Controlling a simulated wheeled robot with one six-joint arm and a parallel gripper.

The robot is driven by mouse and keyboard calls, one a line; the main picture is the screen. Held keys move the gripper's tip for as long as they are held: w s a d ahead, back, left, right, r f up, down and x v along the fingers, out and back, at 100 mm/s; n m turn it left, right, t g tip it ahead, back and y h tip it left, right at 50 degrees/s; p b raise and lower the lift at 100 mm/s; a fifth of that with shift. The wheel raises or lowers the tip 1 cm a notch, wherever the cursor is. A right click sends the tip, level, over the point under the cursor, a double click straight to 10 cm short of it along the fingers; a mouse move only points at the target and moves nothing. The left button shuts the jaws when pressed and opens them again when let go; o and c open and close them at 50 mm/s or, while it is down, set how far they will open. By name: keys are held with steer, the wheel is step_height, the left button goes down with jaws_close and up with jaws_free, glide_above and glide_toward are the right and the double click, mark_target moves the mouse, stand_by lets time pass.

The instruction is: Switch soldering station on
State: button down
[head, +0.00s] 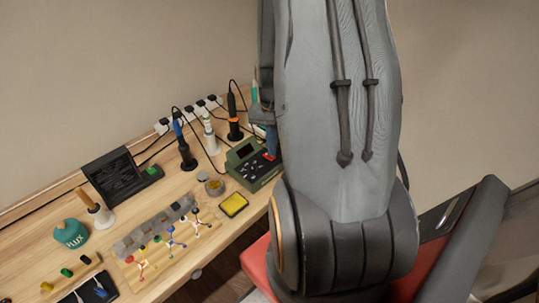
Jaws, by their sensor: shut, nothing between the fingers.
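The soldering station (244,172) is a dark green box with a small screen and several buttons on its sloped face. It stands on the wooden bench (206,249) just left of my arm. My gripper (272,153) points down at the station's right side, shut and empty. A small patch of red shows at its blue tips. I cannot tell whether the tips touch the station or whether its switch is on. My arm hides part of the station's surroundings on the right.
Soldering irons in stands, with blue (178,129) and black-orange (232,107) handles, stand behind the station with trailing cables. A power strip (188,117) runs along the wall. A yellow sponge tray (233,205) and a round tin (215,187) lie close in front.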

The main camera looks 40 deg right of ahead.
steer(key=shift+f, duration=0.5)
stand_by(0.3)
step_height(320, 180, up, 7)
steer(key=p, duration=0.5)
stand_by(0.5)
stand_by(0.4)
steer(key=s+a+r+n+b, duration=0.1)
steer(key=a+r+n, duration=0.1)
steer(key=a, duration=0.6)
steer(key=a+r+n+t+b, duration=0.1)
steer(key=a+r+n+b, duration=0.1)
steer(key=a+n, duration=0.3)
steer(key=s+a+r+n+b, duration=0.1)
steer(key=a+n, duration=0.3)
steer(key=a, duration=0.7)
steer(key=shift+s+r+b, duration=0.3)
steer(key=shift+r+b, duration=0.1)
steer(key=shift+r, duration=0.45)
